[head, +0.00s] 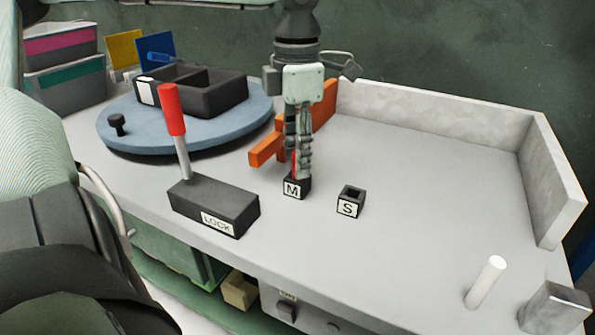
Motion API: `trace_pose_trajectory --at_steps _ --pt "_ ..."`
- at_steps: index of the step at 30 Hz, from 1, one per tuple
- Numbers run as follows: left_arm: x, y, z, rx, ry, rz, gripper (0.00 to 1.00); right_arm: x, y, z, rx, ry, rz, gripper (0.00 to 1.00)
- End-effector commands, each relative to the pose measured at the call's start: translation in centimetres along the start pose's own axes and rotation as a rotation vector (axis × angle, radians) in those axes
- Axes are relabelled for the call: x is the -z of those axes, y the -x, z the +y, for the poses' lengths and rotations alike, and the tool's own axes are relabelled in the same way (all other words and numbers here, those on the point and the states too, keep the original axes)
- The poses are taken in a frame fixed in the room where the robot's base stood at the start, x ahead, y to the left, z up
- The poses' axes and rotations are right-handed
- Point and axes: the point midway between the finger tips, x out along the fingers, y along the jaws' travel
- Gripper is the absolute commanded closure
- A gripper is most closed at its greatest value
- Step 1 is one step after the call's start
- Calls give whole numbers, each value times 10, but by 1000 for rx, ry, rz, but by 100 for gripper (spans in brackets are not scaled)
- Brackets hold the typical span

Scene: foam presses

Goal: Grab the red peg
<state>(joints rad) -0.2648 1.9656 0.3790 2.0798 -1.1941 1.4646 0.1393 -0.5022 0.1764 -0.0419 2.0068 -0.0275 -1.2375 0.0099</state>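A thin strip of red, which looks like the red peg (294,164), shows between and behind my gripper's fingers, just above the small black block marked M (293,187). The fingers hide most of it. My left gripper (303,172) points straight down over the M block, its tips around or right beside the red strip. One finger largely covers the other, so I cannot tell whether they touch the peg. A black block marked S (350,202), with a square hole in its top, stands to the right and looks empty. My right gripper is not in view.
A red-handled lever (172,112) rises from the black LOCK base (215,204) on the left. Behind are a blue turntable (190,136) with a black tray (215,100) and an orange part (265,150). A white peg (485,282) stands front right. The table's right middle is clear.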

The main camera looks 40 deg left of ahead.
Motion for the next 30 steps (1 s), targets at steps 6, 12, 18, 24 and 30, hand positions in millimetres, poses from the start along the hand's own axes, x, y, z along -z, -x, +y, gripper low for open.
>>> trace_pose_trajectory --at_steps 6,12,18,24,30 --pt "0 0 0 0 0 0 69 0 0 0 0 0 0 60" --pt "0 0 0 0 0 0 94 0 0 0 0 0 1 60" --pt "0 1 0 0 0 0 100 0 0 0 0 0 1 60" --pt "0 3 0 -1 0 -1 100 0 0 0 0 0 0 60" --pt "0 20 0 -3 -1 -1 100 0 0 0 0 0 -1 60"
